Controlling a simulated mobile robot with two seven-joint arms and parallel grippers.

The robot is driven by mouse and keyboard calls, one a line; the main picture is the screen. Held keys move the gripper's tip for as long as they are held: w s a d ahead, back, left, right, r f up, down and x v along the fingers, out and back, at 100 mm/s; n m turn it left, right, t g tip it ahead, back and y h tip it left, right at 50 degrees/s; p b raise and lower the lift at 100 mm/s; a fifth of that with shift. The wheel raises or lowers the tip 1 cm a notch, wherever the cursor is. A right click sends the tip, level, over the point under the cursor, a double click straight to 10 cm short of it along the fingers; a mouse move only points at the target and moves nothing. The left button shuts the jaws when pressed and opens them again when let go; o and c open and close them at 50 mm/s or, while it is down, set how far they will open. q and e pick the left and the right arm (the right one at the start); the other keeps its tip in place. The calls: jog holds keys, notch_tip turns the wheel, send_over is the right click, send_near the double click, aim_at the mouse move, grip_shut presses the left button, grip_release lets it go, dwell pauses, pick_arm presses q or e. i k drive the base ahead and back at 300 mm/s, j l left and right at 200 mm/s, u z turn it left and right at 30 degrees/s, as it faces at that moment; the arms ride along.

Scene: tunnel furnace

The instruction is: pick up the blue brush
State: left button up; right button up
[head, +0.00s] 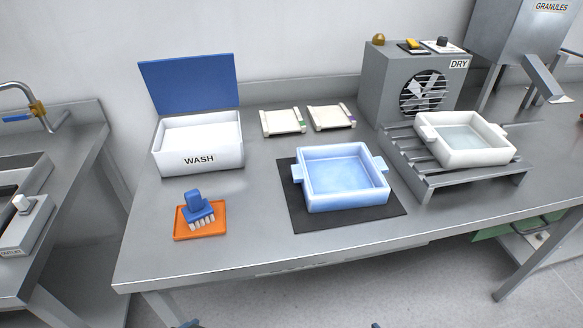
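The blue brush (197,208) rests on a small orange tray (183,232) at the front left of the steel table. It has a blue block and handle, with pale bristles facing the front. Nothing holds it. Only small dark tips show at the bottom edge of the head view, well in front of and below the table: one on the left, my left gripper (188,324), and one on the right, my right gripper (376,325). Neither touches the brush. Their fingers are mostly out of the picture, so their opening is hidden.
A white WASH box (224,161) with a raised blue lid stands behind the brush. A light blue dish (345,190) sits on a black mat (304,222) to its right. A white dish (462,153) rests on a slatted rack before the DRY blower (378,83).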

aim_at(198, 210)
jog(key=z, duration=0.3)
jog(key=j+z, duration=0.25)
jog(key=z, duration=0.15)
jog(key=k+j+z, duration=0.15)
jog(key=z, duration=0.2)
jog(key=k+j+z, duration=0.1)
jog(key=j+z, duration=0.3)
jog(key=k+j+z, duration=0.35)
jog(key=k+j, duration=0.7)
jog(key=i, duration=0.5)
